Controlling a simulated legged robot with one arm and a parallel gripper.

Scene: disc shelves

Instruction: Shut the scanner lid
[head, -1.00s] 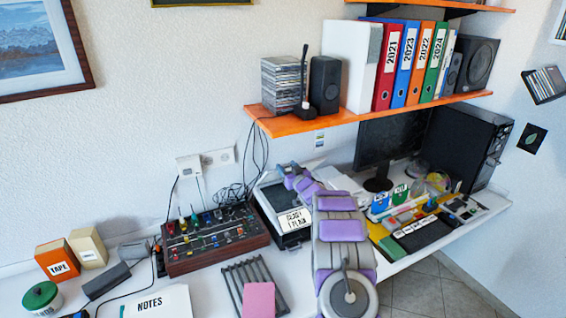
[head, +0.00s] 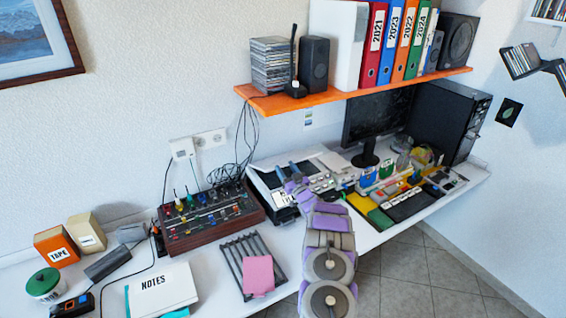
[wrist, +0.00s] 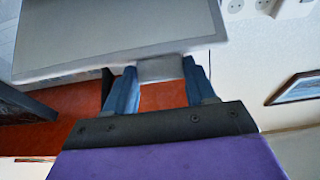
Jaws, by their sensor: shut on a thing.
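The scanner (head: 262,184) stands on the white desk, right of the mixer with coloured knobs. My gripper (head: 284,169) is over the scanner in the head view, and my purple arm covers part of its front. In the wrist view, the scanner lid (wrist: 120,35) is a large pale grey panel with a light rim. My gripper's blue fingers (wrist: 160,72) are shut on the small grey tab (wrist: 160,68) at the lid's edge. The lid's exact angle is hard to tell in the head view, as the fingers and arm partly hide it.
An orange shelf (head: 350,98) with discs, speakers and binders hangs above the scanner. The mixer (head: 205,222) is close on the left. A monitor (head: 378,120) and coloured desk items stand on the right. A rack with a pink note (head: 259,274) lies in front.

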